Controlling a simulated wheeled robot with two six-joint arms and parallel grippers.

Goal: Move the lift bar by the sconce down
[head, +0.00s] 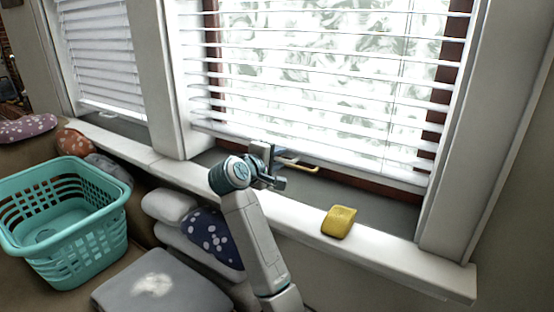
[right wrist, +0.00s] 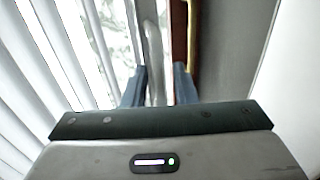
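A white slatted blind covers the window, and its bottom rail (head: 375,172) is the likely lift bar. It hangs a little above the sill, with a strip of dark red window frame showing below. My right gripper (head: 268,166) is at the rail's left part, its fingers apart. In the right wrist view, a pale rail (right wrist: 155,65) lies between the two blue-grey fingers (right wrist: 159,86), with a small gap visible beside it; contact cannot be told. No sconce shows. My left gripper is not in view.
A brass handle (head: 300,166) is just right of my gripper, below the blind. A yellow sponge-like block (head: 339,221) lies on the white sill (head: 400,255). A teal basket (head: 85,245), cushions (head: 212,236) and a second blind (head: 98,50) are to the left.

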